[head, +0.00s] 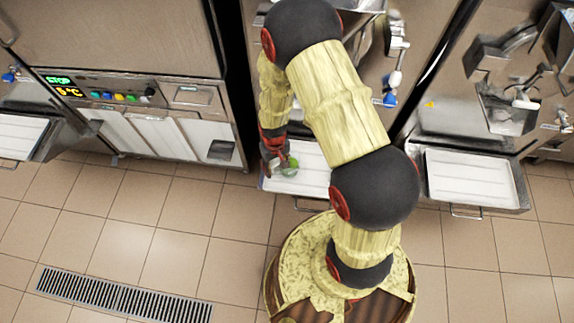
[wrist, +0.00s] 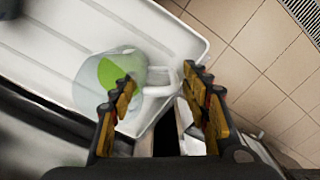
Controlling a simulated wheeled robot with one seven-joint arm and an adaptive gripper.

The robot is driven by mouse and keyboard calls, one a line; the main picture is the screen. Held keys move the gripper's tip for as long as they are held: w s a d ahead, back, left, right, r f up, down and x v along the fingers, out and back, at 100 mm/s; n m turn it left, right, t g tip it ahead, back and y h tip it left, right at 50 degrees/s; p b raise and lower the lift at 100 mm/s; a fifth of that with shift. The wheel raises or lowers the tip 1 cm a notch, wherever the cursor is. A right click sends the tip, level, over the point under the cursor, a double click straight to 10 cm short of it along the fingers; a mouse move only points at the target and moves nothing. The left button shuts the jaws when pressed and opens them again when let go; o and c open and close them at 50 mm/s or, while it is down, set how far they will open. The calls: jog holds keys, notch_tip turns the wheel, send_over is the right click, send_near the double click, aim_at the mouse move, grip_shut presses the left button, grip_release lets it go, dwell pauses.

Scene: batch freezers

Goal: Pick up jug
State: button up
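The jug (wrist: 108,70) is see-through with a bright green round patch and a pale handle. It stands on a white tray (wrist: 165,28) in the wrist view. In the head view the jug (head: 290,167) is small, at the left part of the tray (head: 316,183), partly covered by my gripper (head: 277,152). In the wrist view my gripper (wrist: 160,78) is open, its two fingers apart. The jug's handle shows between the fingertips, with the left finger overlapping the jug's body. I cannot tell whether either finger touches it.
A freezer with a lit panel (head: 105,92) stands at the left. Another white tray (head: 470,178) sticks out from the machine at the right, and one (head: 18,135) at the far left. Tiled floor (head: 180,225) with a drain grate (head: 122,293) is clear in front.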

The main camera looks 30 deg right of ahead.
grip_shut()
dwell(0.5)
jog(key=shift+r, duration=0.1)
jog(key=shift+r+p, duration=0.65)
jog(key=shift+r, duration=0.65)
jog(key=s+a+r+p, duration=0.4)
jog(key=s+a+r, duration=0.4)
jog(key=s+r, duration=0.2)
jog(key=shift+s, duration=0.7)
jog(key=shift+r, duration=0.15)
dwell(1.2)
